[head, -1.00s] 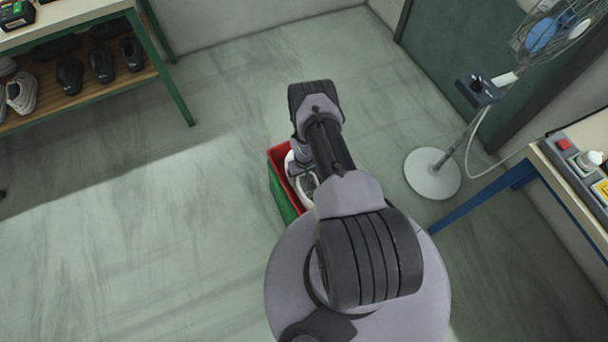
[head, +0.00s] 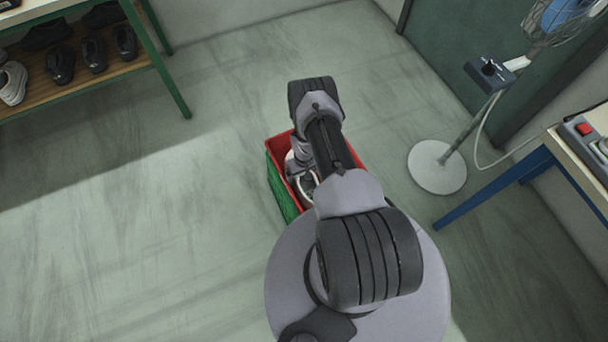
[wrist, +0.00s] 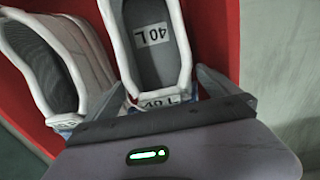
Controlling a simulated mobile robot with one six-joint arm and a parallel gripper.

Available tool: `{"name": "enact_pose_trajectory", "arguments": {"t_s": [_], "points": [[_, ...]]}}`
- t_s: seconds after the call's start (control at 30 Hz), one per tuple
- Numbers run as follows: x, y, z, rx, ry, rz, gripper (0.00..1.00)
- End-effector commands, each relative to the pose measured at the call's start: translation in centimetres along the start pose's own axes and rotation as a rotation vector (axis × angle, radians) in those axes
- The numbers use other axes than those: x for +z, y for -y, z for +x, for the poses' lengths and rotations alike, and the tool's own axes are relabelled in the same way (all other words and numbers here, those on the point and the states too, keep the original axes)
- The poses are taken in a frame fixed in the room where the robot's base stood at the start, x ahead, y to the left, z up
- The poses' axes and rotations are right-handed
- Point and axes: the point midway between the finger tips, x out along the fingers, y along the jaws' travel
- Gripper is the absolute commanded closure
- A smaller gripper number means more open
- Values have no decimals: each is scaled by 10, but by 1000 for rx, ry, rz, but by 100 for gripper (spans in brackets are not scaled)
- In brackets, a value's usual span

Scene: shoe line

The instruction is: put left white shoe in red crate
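A white shoe (wrist: 153,55) with grey insole and "40 L" labels points away from me in the wrist view. My gripper (wrist: 160,90) has one finger on each side of its heel and appears shut on it. A second white shoe (wrist: 75,60) lies beside it on the left, its label partly hidden. Behind both is the red inside of the crate (wrist: 222,40). In the head view the crate (head: 279,148), red inside and green outside, is under my arm, with white shoe parts (head: 306,184) showing. My arm hides much of it, and the shoe's height above the crate floor is unclear.
A green-framed shelf (head: 165,75) with dark shoes and a pale shoe (head: 12,84) stands at the upper left. A fan with a round base (head: 437,168) and a blue-legged table (head: 495,187) stand at the right. The floor at left is clear.

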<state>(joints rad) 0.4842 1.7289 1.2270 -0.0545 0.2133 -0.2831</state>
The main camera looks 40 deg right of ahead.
Motion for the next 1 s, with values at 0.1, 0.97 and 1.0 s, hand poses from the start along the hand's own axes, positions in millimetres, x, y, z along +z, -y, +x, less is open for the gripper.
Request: {"name": "enact_pose_trajectory", "arguments": {"t_s": [0.1,0.97,1.0], "points": [[0,0,0,0,1,0,0],[0,0,-174,0,1,0,0],[0,0,-174,0,1,0,0]]}}
